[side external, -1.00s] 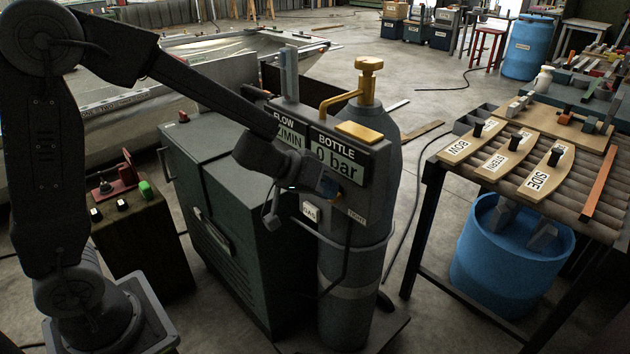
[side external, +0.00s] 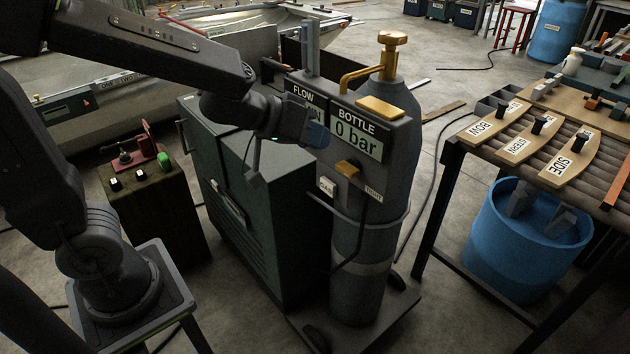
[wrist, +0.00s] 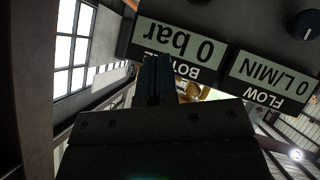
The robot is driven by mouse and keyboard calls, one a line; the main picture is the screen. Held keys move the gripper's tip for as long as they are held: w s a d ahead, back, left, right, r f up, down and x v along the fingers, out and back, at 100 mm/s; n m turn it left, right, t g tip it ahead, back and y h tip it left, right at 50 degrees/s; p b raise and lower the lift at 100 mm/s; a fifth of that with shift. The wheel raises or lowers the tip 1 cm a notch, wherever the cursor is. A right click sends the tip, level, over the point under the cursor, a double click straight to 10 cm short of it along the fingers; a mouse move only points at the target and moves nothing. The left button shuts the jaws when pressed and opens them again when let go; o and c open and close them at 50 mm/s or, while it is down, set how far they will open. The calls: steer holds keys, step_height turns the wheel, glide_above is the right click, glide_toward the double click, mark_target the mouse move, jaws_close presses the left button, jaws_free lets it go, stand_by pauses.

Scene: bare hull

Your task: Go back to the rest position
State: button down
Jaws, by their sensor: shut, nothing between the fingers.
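My gripper (side external: 318,134) is at the end of my arm, in front of the gauge panel (side external: 398,131) on the gas bottle. Its fingers are shut and empty, and look apart from the panel. In the wrist view the shut fingers (wrist: 155,80) stand in front of the panel, which appears upside down. The bottle display (side external: 356,138) reads 0 bar. The flow display (wrist: 272,80) reads 0 L/MIN; in the side view my gripper partly hides it.
The grey gas bottle (side external: 362,235) stands beside a dark green cabinet (side external: 240,200). A control box (side external: 150,205) with a green button is at left. A rack table (side external: 590,190) with labelled BOW, STERN and SIDE templates and a blue bucket (side external: 520,250) are at right.

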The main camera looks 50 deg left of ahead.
steer(key=s+a+r+n+y, duration=0.2)
steer(key=s+a+r+y, duration=0.2)
steer(key=s+a+y, duration=0.3)
steer(key=s+d+f+m+g+h, duration=0.2)
steer(key=s+d+m+g+h, duration=0.1)
steer(key=s, duration=0.7)
steer(key=shift+s+d+f+m+g, duration=0.25)
steer(key=shift+d+m+g, duration=0.45)
steer(key=shift+d+g, duration=0.45)
